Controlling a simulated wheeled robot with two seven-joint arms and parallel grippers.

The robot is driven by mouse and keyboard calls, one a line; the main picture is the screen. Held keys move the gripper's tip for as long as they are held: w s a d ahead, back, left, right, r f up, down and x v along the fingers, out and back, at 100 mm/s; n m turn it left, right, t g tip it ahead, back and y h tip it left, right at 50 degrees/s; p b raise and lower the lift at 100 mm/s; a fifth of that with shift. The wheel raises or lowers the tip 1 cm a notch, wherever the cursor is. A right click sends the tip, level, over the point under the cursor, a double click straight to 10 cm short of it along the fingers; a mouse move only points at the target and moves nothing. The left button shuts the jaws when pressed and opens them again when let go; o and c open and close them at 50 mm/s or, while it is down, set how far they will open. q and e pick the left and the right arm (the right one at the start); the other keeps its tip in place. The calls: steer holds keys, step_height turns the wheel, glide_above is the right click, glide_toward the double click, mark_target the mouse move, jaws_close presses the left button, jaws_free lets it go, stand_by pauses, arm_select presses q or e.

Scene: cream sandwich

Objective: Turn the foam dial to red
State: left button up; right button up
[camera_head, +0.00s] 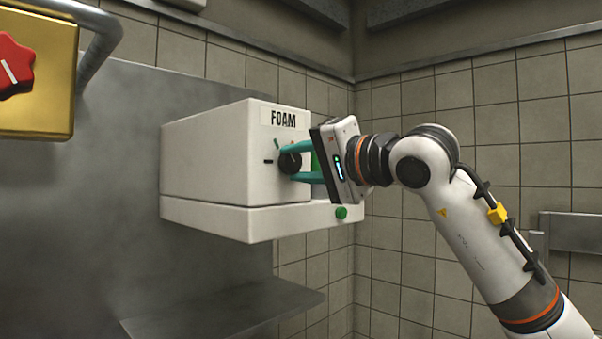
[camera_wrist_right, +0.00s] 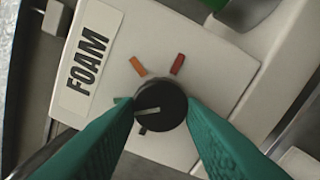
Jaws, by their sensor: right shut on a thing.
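The foam dial is a round black knob on the front of a white box labelled FOAM; it shows in the head view (camera_head: 289,163) and in the right wrist view (camera_wrist_right: 161,104). Its white pointer line points left in the wrist view, near the green mark (camera_wrist_right: 122,100). The red mark (camera_wrist_right: 178,64) and an orange mark (camera_wrist_right: 138,66) lie above the dial there; a black mark sits below it. My right gripper (camera_head: 292,163) is shut on the dial, one teal finger on each side. My left gripper is not in view.
The FOAM box (camera_head: 205,160) is mounted against a steel panel, with a green button (camera_head: 341,212) on its lower ledge. A steel shelf (camera_head: 225,312) lies below. A brass box (camera_head: 38,115) with a red knob (camera_head: 14,68) stands at the upper left.

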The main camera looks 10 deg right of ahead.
steer(key=m+b, duration=0.2)
steer(key=m, duration=0.4)
steer(key=shift+m, duration=0.3)
steer(key=m+b, duration=0.2)
steer(key=m, duration=0.4)
steer(key=shift+r+b, duration=0.1)
steer(key=shift+b, duration=0.3)
steer(key=m+b, duration=0.2)
steer(key=m, duration=0.4)
steer(key=shift+d+m, duration=0.1)
steer(key=shift+m, duration=0.2)
steer(key=m+b, duration=0.2)
steer(key=m, duration=0.4)
steer(key=shift+w, duration=0.15)
steer(key=shift+m, duration=0.3)
steer(key=o, duration=1)
steer(key=shift+d+r, duration=0.1)
steer(key=b+v, duration=0.3)
steer(key=v, duration=0.9)
